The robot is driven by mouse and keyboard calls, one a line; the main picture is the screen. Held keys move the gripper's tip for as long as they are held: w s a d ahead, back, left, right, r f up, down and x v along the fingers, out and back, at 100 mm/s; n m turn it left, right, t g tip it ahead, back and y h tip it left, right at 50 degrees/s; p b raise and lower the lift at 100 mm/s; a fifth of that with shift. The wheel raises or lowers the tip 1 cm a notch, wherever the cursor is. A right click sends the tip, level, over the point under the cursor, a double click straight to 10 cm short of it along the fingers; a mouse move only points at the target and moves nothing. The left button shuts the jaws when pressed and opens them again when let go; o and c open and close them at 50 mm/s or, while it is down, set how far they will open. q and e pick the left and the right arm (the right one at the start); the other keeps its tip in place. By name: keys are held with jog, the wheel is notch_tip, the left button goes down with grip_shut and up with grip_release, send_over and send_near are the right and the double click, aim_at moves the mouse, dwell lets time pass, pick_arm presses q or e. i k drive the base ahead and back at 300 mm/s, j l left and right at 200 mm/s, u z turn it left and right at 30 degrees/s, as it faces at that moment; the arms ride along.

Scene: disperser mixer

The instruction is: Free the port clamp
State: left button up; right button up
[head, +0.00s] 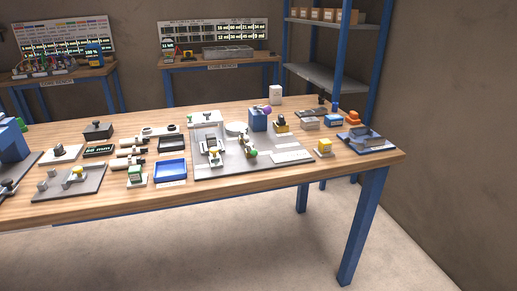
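A wooden workbench (130,197) with blue legs carries several small fixtures. On it a grey base plate (225,173) bears a clear-walled frame (207,128), a blue block (258,120) with a purple round part (267,111), and small fittings. One fitting with a yellow-green knob (215,155) is at the front of the plate, and another with a green knob (252,153) is to its right. I cannot tell which small part is the port clamp, or whether it is closed. Neither of my grippers shows in the head view.
A blue tray (171,170) lies left of the plate, near a green-and-white block (135,175). Behind are two other benches and a blue-posted shelf (312,76). The floor in front is clear.

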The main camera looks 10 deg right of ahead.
aim_at(213, 151)
jog(key=i, duration=0.2)
jog(key=i+l+u, duration=0.1)
jog(key=u, duration=0.3)
jog(key=i+l+u, duration=0.15)
jog(key=u, duration=0.2)
